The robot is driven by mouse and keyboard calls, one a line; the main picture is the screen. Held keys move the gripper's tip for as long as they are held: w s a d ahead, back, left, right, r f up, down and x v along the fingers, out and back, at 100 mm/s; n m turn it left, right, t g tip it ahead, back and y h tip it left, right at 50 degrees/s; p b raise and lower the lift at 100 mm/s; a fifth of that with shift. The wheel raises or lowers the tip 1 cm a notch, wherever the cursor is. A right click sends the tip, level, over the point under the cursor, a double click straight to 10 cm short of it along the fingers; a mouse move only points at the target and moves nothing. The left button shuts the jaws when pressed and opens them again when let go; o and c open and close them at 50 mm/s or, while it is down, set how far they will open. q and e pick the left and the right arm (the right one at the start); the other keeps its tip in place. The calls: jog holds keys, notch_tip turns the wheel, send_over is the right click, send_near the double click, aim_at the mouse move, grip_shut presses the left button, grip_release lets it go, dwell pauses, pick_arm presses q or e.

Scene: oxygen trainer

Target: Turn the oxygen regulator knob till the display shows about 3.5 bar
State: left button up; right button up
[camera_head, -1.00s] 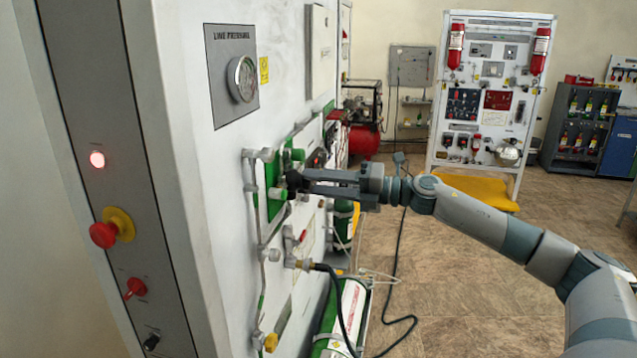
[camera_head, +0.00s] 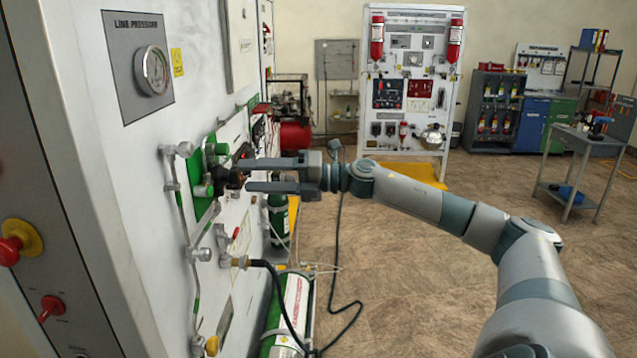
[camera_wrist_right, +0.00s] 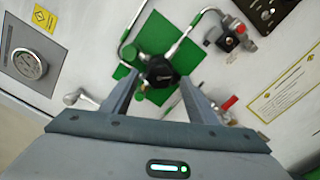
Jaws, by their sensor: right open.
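The black regulator knob (camera_head: 229,178) is on the white panel in front of a green plate, among pipes and green fittings. It also shows in the right wrist view (camera_wrist_right: 160,70), centred between and slightly beyond the fingers. My right gripper (camera_head: 243,175) is open, pointing left at the knob, with its fingertips close to either side of it. In the wrist view the right gripper (camera_wrist_right: 160,84) shows clear gaps beside the knob. The round line pressure gauge (camera_head: 152,70) is higher on the panel; its reading is too small to tell. No digital display is legible. My left gripper is not in view.
Metal pipes and valves (camera_head: 199,254) run down the panel beside the knob. A black hose (camera_head: 280,285) hangs below, near a green and white cylinder (camera_head: 290,310). A red emergency button (camera_head: 12,249) is at far left.

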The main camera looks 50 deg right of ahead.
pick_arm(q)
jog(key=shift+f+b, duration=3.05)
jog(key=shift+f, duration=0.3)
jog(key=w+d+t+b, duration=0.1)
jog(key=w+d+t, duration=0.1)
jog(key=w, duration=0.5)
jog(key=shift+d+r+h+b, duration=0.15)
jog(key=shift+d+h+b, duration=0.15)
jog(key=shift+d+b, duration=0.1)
pick_arm(e)
jog(key=v, duration=1.5)
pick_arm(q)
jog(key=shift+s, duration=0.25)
pick_arm(e)
jog(key=shift+d, duration=0.1)
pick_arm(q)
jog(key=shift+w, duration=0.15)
pick_arm(e)
jog(key=shift+f, duration=0.1)
